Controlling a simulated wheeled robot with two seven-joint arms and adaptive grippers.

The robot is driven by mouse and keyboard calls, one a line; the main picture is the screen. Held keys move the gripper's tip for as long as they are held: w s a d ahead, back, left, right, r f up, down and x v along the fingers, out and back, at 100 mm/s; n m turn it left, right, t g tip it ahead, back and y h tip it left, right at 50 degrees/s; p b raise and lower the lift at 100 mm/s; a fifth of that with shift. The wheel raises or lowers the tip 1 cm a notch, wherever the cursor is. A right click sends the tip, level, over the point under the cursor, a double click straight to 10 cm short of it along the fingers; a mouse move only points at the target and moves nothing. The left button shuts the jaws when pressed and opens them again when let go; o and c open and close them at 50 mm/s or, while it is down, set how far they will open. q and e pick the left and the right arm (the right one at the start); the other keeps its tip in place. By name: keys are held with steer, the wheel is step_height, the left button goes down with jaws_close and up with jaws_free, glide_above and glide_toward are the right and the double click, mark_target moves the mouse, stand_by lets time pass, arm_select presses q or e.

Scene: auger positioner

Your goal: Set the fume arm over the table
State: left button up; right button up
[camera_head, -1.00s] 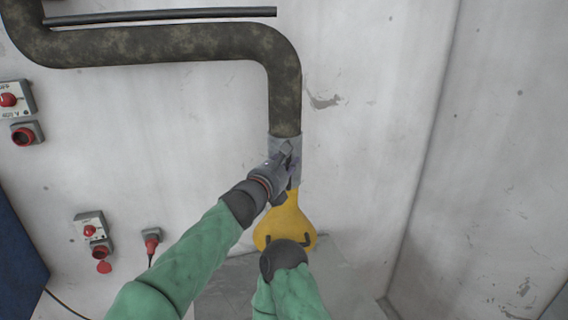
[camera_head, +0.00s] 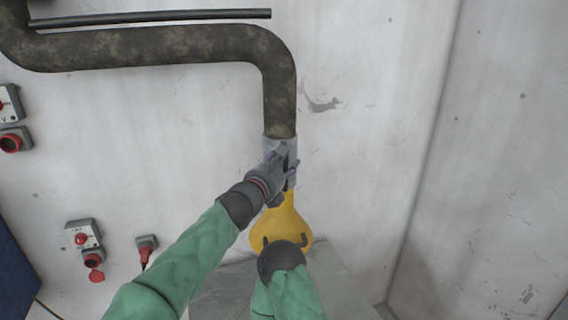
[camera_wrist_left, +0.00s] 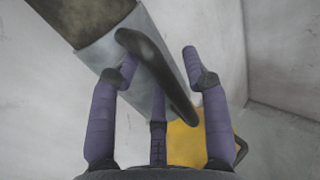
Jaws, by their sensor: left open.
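The fume arm is a dark mottled duct (camera_head: 279,95) that runs along the wall and bends down to a grey collar (camera_head: 280,150) and a yellow hood (camera_head: 283,222). My left gripper (camera_head: 284,163) is at the collar. In the left wrist view, its purple fingers (camera_wrist_left: 160,68) are open on both sides of a dark curved handle (camera_wrist_left: 160,75) in front of the grey collar. I cannot tell whether they touch it. The yellow hood (camera_wrist_left: 187,143) shows behind the fingers.
The grey table (camera_head: 325,290) lies below the hood, partly hidden by my arms. Red and grey switch boxes (camera_head: 82,238) are on the wall at left. A dark bar (camera_head: 150,17) runs above the duct. The wall at right is bare.

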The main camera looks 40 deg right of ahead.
arm_select(q)
steer(key=shift+a+r, duration=0.15)
steer(key=shift+r, duration=0.1)
steer(key=shift+s+a, duration=0.2)
steer(key=shift+a, duration=0.2)
steer(key=v, duration=1.1)
steer(key=shift+f, duration=0.2)
steer(key=shift+d, duration=0.1)
